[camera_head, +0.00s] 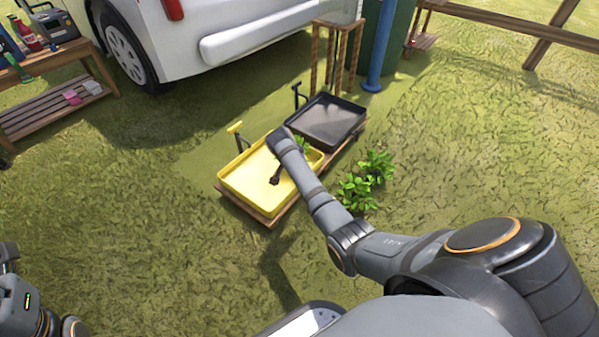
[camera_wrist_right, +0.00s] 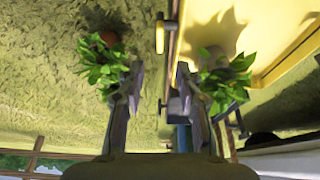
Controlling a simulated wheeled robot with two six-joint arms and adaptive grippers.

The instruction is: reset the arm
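My right arm reaches from the lower right to the yellow tray (camera_head: 240,182). My right gripper (camera_head: 275,179) hangs over that tray, small and dark in the head view. In the right wrist view its two fingers (camera_wrist_right: 160,75) stand apart with nothing between them. A leafy green plant (camera_wrist_right: 222,82) shows beside the right finger, in front of the yellow tray. Another leafy plant (camera_wrist_right: 103,68) with a reddish base shows over the grass beside the left finger. Of my left arm, only dark links show at the lower left edge; its gripper is out of view.
A black tray (camera_head: 327,121) sits beside the yellow one on a low wooden base. Green plants (camera_head: 357,192) stand on the grass to the right. A white vehicle (camera_head: 180,35), a wooden stool (camera_head: 338,25) and a blue post (camera_head: 381,45) stand behind. Open grass lies left and right.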

